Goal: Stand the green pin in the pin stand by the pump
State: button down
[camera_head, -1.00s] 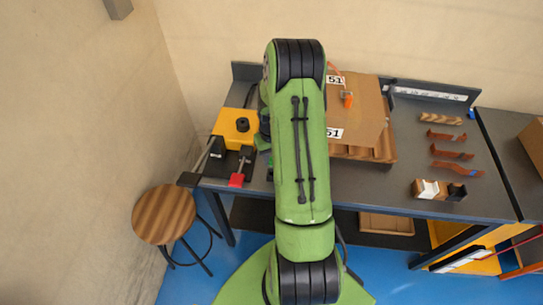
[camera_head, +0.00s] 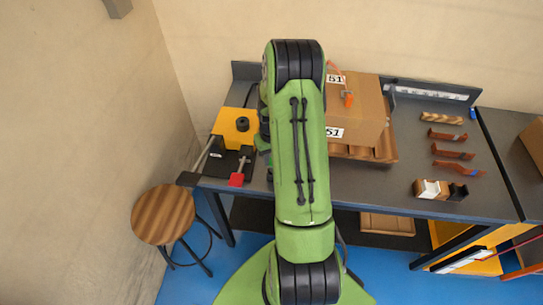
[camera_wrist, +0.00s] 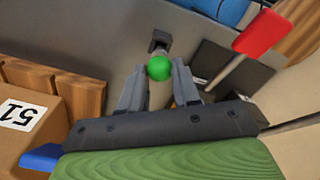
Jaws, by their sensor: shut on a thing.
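In the wrist view the green pin (camera_wrist: 159,68) shows as a round green head between the two grey fingers of my gripper (camera_wrist: 157,84). My gripper is shut on it. The pump, with a yellow body (camera_head: 234,125) and a red-ended handle (camera_head: 236,179), stands at the bench's left end. The red end also shows in the wrist view (camera_wrist: 263,33). My arm hides my gripper in the head view.
A cardboard box (camera_head: 358,105) marked 51 sits on a wooden pallet (camera_head: 385,150) right of my arm. Several bent copper bars (camera_head: 453,154) lie farther right on the dark bench (camera_head: 350,185). A round stool (camera_head: 163,214) stands at lower left.

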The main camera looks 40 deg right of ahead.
jog(key=shift+f+b, duration=1.5)
jog(key=shift+f, duration=0.25)
jog(key=c, duration=0.7)
grip_release()
jog(key=shift+r, duration=0.1)
jog(key=shift+c, duration=0.2)
notch_tip(320, 180, up, 16)
jog(key=p, duration=0.1)
jog(key=shift+p, duration=0.4)
